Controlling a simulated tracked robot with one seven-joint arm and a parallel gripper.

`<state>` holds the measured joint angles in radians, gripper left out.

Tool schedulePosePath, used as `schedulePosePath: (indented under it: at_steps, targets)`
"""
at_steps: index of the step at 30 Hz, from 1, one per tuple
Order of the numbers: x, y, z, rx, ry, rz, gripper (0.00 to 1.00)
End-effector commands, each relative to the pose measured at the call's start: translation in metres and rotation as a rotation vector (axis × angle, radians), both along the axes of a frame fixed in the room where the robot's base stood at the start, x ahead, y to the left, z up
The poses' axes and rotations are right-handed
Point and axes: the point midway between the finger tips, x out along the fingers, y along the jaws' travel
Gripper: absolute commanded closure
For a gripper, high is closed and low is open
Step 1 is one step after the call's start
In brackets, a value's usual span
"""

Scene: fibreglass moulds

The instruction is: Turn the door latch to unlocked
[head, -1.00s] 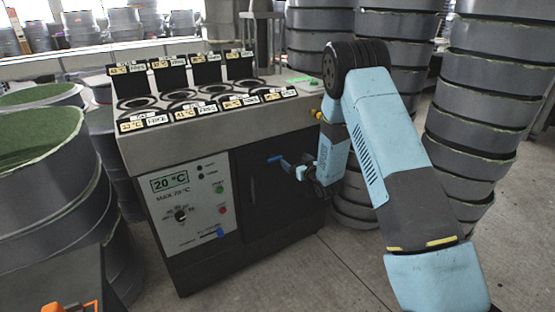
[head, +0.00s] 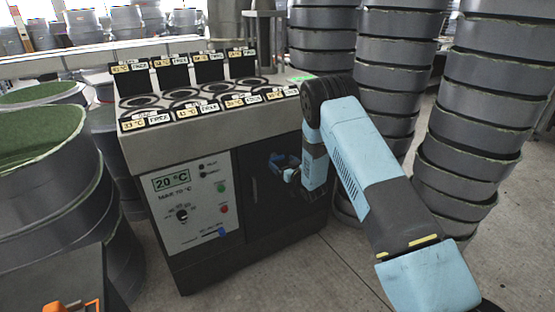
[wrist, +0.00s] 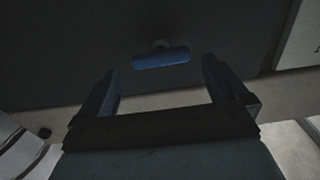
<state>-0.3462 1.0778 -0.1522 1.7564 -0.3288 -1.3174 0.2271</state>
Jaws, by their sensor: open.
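The door latch (wrist: 160,59) is a blue bar on the dark door (wrist: 60,50). In the wrist view it lies nearly level, its right end slightly higher, ahead of my gripper (wrist: 161,74) and between the lines of its two fingers. My gripper is open and empty, with a gap between it and the latch. In the head view my gripper (head: 282,167) is in front of the dark door (head: 262,205). There, blue parts overlap, and I cannot separate latch from fingers.
The machine's control panel (head: 192,205), with a 20 °C display, is left of the door. Labelled wells (head: 190,100) line its top. Stacks of grey moulds (head: 470,110) stand at the right, and large green-lined moulds (head: 45,160) at the left. Floor (head: 290,285) in front is clear.

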Motion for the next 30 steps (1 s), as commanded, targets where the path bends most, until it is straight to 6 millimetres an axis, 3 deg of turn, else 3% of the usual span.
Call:
schedulePosePath:
  at_steps: [9, 22, 30]
  targets:
    - [0.035, 0.024, 0.0, -0.001, -0.001, 0.001, 0.0]
    - [0.042, 0.029, 0.0, -0.001, 0.0, 0.001, 0.0]
    - [0.042, 0.029, 0.0, -0.001, 0.0, 0.0, 0.24]
